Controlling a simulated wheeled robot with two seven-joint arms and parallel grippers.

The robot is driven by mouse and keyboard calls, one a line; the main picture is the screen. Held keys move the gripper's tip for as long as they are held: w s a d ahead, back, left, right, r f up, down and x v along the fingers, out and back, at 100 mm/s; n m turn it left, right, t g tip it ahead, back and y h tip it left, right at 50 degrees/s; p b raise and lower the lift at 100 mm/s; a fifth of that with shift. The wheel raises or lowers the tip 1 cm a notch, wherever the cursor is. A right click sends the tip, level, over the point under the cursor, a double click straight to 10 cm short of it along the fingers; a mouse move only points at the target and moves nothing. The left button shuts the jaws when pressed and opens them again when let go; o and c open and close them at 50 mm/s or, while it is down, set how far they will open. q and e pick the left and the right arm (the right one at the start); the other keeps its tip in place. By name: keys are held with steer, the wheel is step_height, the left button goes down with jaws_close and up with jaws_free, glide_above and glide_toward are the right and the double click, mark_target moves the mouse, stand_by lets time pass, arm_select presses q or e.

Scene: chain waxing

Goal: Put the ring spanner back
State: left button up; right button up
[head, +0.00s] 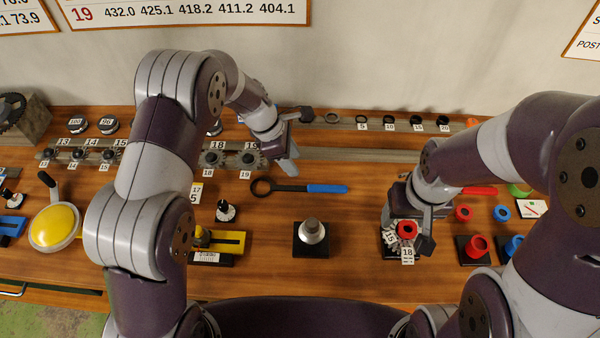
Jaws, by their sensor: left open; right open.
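The ring spanner (326,188), with a dark ring end at the left and a blue handle at the right, lies flat on the wooden bench in the middle of the head view. My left gripper (294,143) is open and empty, beyond the spanner toward the back rail and apart from it. My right gripper (409,229) is open at the right, around or just above a red ringed piece (406,230) with number tags 16 and 18. I cannot tell whether its fingers touch that piece.
A silver knob on a black base (312,232) stands in front of the spanner. A rail at the back carries numbered sprockets (213,158). Red cups (477,246) and blue cups stand at right; a yellow dome (55,227) at left. Bench around the spanner is clear.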

arm_select(q)
steer(key=s+a+r+m+t+y, duration=0.1)
steer(key=s+a+r+m+y, duration=0.1)
steer(key=s+a+r+m, duration=0.5)
steer(key=s+a+r+m+y, duration=0.25)
steer(key=s+a+m, duration=0.45)
steer(key=s+m, duration=0.5)
steer(key=shift+n, duration=0.4)
step_height(320, 180, down, 5)
steer(key=b, duration=0.4)
steer(key=shift+s+r, duration=0.1)
steer(key=shift+s, duration=0.05)
arm_select(e)
step_height(320, 180, down, 4)
steer(key=shift+w+f, duration=0.1)
steer(key=shift+f, duration=0.05)
arm_select(q)
steer(key=shift+s, duration=0.1)
